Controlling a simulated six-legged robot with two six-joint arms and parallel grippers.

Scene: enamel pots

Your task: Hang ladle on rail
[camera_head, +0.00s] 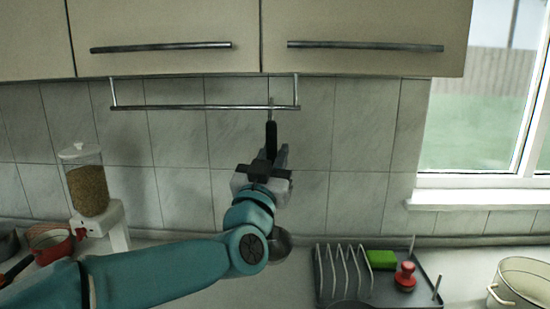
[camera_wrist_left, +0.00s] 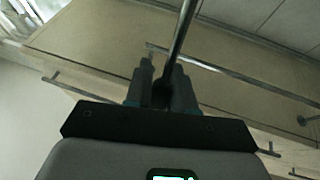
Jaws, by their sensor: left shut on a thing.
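The ladle has a black handle (camera_head: 271,138) that stands upright in the head view, its thin metal top end overlapping the rail. Its metal bowl (camera_head: 281,244) shows below, partly hidden behind my arm. My left gripper (camera_head: 275,158) is shut on the ladle's handle, just below the right part of the rail (camera_head: 205,107). The left wrist view shows the metal shaft (camera_wrist_left: 184,28) rising from between the fingers (camera_wrist_left: 162,88) and crossing in front of the rail (camera_wrist_left: 230,72). I cannot tell whether the ladle's end touches the rail. My right gripper is not in view.
Cabinets (camera_head: 165,25) with bar handles hang above the rail, against a tiled wall. On the counter are a grain dispenser (camera_head: 88,185), a red pot (camera_head: 50,242), a dish rack (camera_head: 345,270) and a cream pot (camera_head: 522,285). A window (camera_head: 480,90) is at the right.

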